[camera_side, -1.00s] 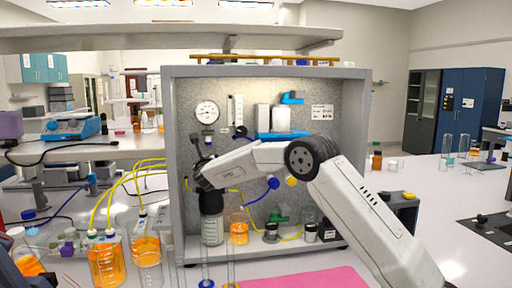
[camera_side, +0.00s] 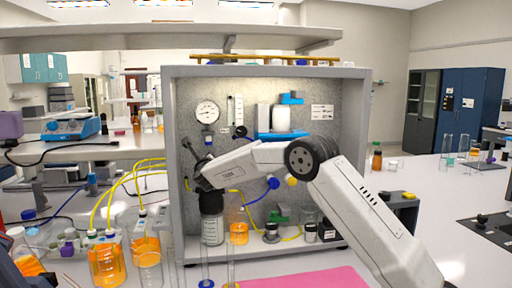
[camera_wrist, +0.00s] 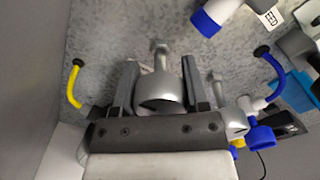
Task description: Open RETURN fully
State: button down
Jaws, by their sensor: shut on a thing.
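In the wrist view, a shiny grey metal valve part (camera_wrist: 160,90) sits between the two dark fingers of my gripper (camera_wrist: 159,68), in front of the speckled panel. My gripper is shut on it. I can read no RETURN label on it. In the side view, my gripper (camera_side: 198,172) is at the left part of the panel, and the wrist mostly hides the valve.
The rig's grey frame (camera_side: 175,110) stands close left of the gripper. A round gauge (camera_side: 207,112) is above it, and a dark-topped bottle (camera_side: 212,225) is below. A blue-ended valve (camera_wrist: 207,22) with a partly visible label and a yellow tube (camera_wrist: 75,85) are near in the wrist view.

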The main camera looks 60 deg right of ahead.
jog(key=shift+c, duration=0.4)
grip_release()
jog(key=shift+s+a, duration=0.1)
jog(key=shift+a, duration=0.05)
jog(key=v, duration=0.7)
jog(key=shift+s, duration=0.2)
jog(key=shift+a, duration=0.15)
